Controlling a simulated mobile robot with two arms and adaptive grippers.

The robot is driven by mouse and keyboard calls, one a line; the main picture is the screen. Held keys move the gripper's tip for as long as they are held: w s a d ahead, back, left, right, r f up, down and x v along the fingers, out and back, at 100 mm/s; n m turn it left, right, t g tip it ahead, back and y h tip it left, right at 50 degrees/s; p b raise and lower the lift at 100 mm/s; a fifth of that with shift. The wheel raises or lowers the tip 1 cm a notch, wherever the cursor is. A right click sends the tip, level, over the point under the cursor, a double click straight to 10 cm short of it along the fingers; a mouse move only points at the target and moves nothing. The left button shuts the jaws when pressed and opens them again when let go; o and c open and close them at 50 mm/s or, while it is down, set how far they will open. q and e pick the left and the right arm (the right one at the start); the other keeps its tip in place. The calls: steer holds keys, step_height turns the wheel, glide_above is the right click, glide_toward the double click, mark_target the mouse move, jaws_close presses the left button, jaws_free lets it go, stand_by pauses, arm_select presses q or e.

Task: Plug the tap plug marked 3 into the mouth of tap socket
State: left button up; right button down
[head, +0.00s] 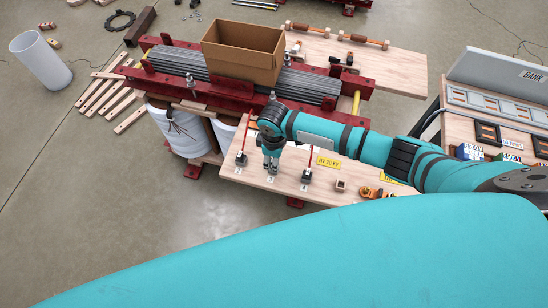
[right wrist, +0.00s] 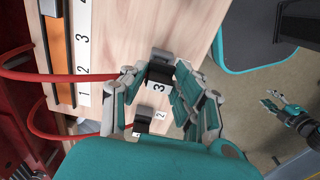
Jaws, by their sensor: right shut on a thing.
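The tap plug marked 3 (right wrist: 158,87) is a small black block with a white number label, standing near the bench edge in the right wrist view. My right gripper (right wrist: 157,92) is shut around it. In the head view the same gripper (head: 270,170) points down at the wooden board and hides most of the plug. A second black plug (right wrist: 143,124), beside a label 2, stands nearby with a red cable. My left gripper (right wrist: 282,101) shows open and empty at the right of the wrist view, away from the bench. I cannot make out the tap socket's mouth for certain.
A number strip (right wrist: 82,35) and an orange bar lie beyond the plugs. Red cables (right wrist: 65,76) loop close by. Other plugs with red cables (head: 306,172) stand on the board (head: 325,196). A cardboard box (head: 243,52) sits on the red-framed core behind.

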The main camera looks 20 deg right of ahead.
steer(key=shift+f+b, duration=0.5)
steer(key=shift+f, duration=0.6)
steer(key=c, duration=0.9)
jaws_free()
steer(key=shift+r, duration=0.1)
step_height(320, 180, up, 12)
steer(key=shift+f, duration=0.1)
steer(key=shift+o, duration=0.3)
steer(key=o, duration=0.8)
steer(key=shift+o, duration=0.2)
